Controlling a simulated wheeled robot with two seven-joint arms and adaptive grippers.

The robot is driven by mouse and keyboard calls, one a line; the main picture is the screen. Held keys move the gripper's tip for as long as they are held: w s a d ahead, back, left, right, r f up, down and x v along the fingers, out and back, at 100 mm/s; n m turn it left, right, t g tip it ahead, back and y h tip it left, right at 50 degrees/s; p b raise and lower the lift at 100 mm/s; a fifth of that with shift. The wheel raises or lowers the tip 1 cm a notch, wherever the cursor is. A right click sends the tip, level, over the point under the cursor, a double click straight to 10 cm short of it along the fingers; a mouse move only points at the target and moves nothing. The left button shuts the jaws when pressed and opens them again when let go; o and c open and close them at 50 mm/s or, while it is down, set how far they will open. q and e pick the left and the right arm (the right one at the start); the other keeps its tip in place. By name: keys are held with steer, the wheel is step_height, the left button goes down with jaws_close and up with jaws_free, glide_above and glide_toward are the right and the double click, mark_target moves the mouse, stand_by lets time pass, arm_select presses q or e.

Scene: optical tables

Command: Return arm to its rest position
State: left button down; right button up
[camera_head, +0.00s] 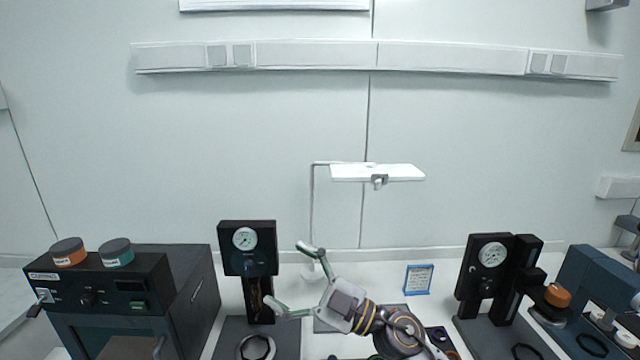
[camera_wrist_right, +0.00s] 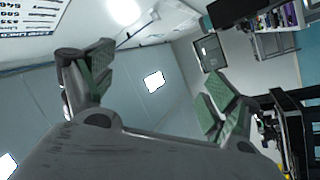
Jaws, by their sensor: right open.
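My right gripper (camera_head: 294,279) is in the lower middle of the head view, raised in front of the table. Its two fingers are spread wide with nothing between them. In the right wrist view the fingers with green pads (camera_wrist_right: 155,88) are also apart and empty, with the wall and ceiling behind them. My right arm reaches up from the bottom edge of the head view. My left gripper does not show.
A black gauge stand (camera_head: 247,262) is just left of the gripper. A dark oven-like box (camera_head: 191,285) with two jars on top stands farther left. Right are a blue-framed card (camera_head: 418,279), another gauge stand (camera_head: 487,275) and a blue device (camera_head: 600,280). A white lamp (camera_head: 377,172) stands behind.

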steer(key=w+d+f+m+t+h, duration=0.1)
steer(key=w+d+m+t+h, duration=0.2)
steer(key=d+m+t+h, duration=0.35)
steer(key=w+d+f+m+t+h, duration=0.1)
steer(key=w+d+m+t+h, duration=0.3)
steer(key=d+m+t+h, duration=0.3)
steer(key=s+d+f+m+g+h, duration=0.2)
steer(key=d+f+m+g+h, duration=0.5)
steer(key=d+f, duration=0.7)
steer(key=s+f+g, duration=1.1)
steer(key=s+f, duration=0.8)
steer(key=s, duration=0.3)
step_height(320, 180, down, 33)
steer(key=s, duration=0.2)
steer(key=s+d+f+g, duration=0.1)
steer(key=s+d+f, duration=0.1)
steer(key=s+f, duration=0.8)
steer(key=s+d+f+g, duration=0.1)
steer(key=s+d+f, duration=0.1)
steer(key=s+f, duration=0.8)
steer(key=s+n, duration=0.1)
steer(key=s, duration=0.1)
steer(key=shift+s+d+f, duration=0.2)
steer(key=shift+s+d, duration=0.15)
steer(key=shift+s, duration=0.05)
